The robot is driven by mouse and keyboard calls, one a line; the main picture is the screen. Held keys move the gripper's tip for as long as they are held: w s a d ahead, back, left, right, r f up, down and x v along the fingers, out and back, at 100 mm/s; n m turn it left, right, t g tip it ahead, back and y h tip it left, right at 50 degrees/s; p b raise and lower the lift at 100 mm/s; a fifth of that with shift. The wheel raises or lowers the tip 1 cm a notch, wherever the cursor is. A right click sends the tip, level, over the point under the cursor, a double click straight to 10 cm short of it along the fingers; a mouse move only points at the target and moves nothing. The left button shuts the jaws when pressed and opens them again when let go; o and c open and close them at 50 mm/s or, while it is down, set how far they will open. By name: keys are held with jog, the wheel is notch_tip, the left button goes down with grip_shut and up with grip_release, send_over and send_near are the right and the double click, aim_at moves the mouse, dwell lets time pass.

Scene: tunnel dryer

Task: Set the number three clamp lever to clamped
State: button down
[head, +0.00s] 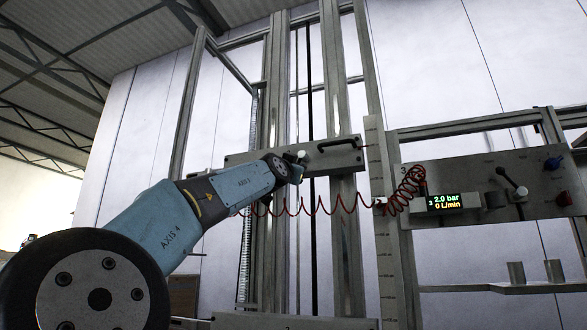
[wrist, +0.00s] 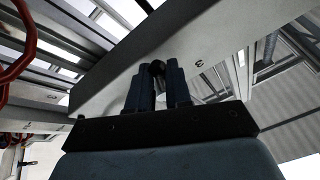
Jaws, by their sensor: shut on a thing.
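My gripper (wrist: 158,92) is up against the long grey crossbar (wrist: 112,82) in the wrist view. Its two dark fingers are shut on a dark, round-ended piece (wrist: 157,68), which I take to be the clamp lever's knob. A number 3 is marked on the bar just right of the fingers. In the head view, the crossbar (head: 240,160) runs across the upright posts, and my gripper (head: 294,172) reaches its front face. A small pale knob (head: 301,154) shows just above the gripper. Most of the lever is hidden, so I cannot tell its setting.
A black bar handle (head: 340,143) sits on the crossbar, right of my gripper. A red coiled hose (head: 330,209) hangs below and runs to a panel (head: 460,172) with a display (head: 444,202) reading 2.0 bar and 0 L/min. Upright posts (head: 273,100) stand behind.

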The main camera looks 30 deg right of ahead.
jog(key=n+t+y, duration=0.1)
jog(key=n, duration=0.1)
jog(key=s+n+y, duration=0.1)
jog(key=n, duration=0.1)
jog(key=d+n+t+y, duration=0.1)
jog(key=n, duration=0.1)
jog(key=shift+s+n+t, duration=0.15)
jog(key=shift+n+t, duration=0.15)
jog(key=shift+s+n+t+y, duration=0.15)
jog(key=shift+n+t+y, duration=0.15)
jog(key=shift+n, duration=0.4)
jog(key=c, duration=1.1)
grip_release()
jog(key=shift+f, duration=0.1)
